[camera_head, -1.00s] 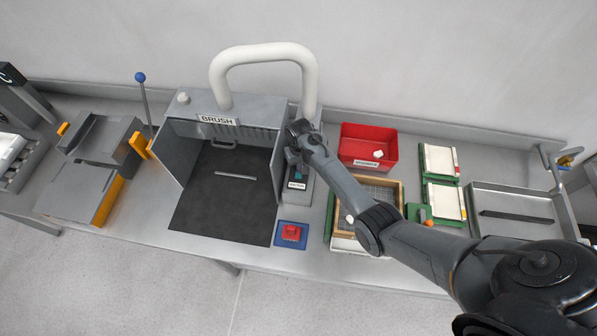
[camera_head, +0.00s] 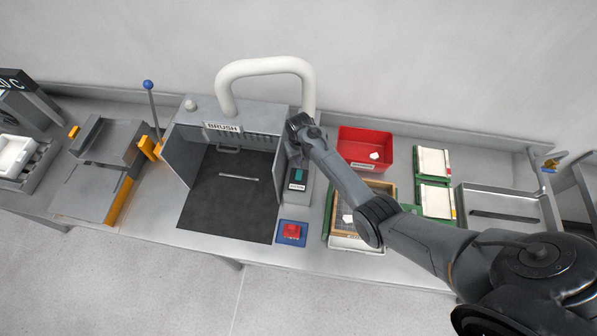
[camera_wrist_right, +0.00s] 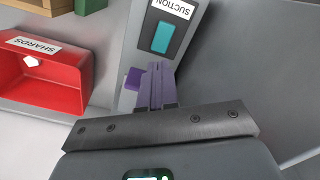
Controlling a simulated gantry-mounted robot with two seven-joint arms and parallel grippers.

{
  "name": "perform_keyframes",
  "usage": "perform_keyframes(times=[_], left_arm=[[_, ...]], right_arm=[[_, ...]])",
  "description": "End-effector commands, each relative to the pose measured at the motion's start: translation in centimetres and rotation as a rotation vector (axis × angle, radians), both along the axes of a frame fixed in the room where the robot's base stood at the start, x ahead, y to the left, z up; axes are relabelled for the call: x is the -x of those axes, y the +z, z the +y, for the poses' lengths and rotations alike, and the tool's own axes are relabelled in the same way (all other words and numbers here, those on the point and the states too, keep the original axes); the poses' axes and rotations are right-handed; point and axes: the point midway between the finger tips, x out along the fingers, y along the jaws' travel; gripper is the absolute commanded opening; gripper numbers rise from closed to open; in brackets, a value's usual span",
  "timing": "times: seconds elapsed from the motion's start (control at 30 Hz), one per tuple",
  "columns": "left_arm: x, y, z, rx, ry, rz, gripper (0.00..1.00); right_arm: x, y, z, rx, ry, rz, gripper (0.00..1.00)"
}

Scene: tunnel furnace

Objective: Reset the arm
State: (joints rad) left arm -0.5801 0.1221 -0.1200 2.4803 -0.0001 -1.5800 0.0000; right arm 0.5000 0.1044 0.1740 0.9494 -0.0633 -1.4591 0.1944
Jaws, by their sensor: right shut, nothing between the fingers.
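My right arm reaches in from the lower right of the head view. Its gripper (camera_head: 300,130) is beside the right wall of the brush booth, above the back end of the suction switch box (camera_head: 297,188). In the right wrist view the purple fingers (camera_wrist_right: 156,86) are shut together with nothing between them. The suction panel with its teal switch (camera_wrist_right: 162,37) shows just beyond the fingertips, and a gap to it cannot be judged exactly. My left gripper is not in view.
A red shards bin (camera_head: 366,150) stands right of the gripper, with a wooden-framed sieve (camera_head: 381,187) in front. The brush booth (camera_head: 236,112) with its white pipe (camera_head: 265,67) stands left. A red button (camera_head: 292,231) on a blue base sits near the front edge.

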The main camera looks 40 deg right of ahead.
Motion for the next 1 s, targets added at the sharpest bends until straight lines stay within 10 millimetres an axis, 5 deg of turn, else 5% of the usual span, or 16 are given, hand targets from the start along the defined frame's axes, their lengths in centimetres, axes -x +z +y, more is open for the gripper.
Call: perform_keyframes(times=[0.63,0.77,1.0], left_arm=[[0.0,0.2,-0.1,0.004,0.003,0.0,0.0],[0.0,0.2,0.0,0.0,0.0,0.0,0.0],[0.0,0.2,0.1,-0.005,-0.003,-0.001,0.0]], right_arm=[[0.9,-0.1,-0.1,0.017,0.015,-0.009,0.0],[3.0,-0.3,0.0,0.052,0.053,-0.03,0.0],[10.4,1.2,2.8,0.124,0.201,-0.107,0.0]])
